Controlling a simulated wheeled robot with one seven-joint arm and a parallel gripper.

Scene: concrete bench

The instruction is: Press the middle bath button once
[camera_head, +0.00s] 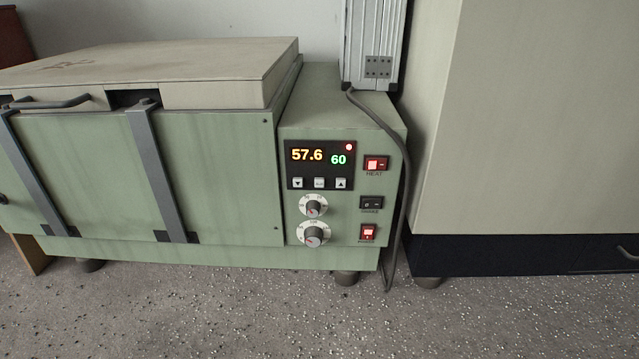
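The control panel (345,195) of a pale green bath unit faces me at the middle of the head view. Its dark display (320,163) reads 57.6 in orange and 60 in green, with a red light at its upper right. A row of three small buttons sits under the digits: a down-arrow button (298,183), a middle button (319,183) with a label too small to read, and an up-arrow button (341,183). Nothing covers them. My gripper is not in view.
Right of the display are a lit red HEAT switch (376,163), a dark switch (371,203) and a lit red lower switch (368,232). Two knobs (313,206) (313,237) sit below the buttons. A black cable (405,165) hangs along the right edge. A beige cabinet (540,120) stands right.

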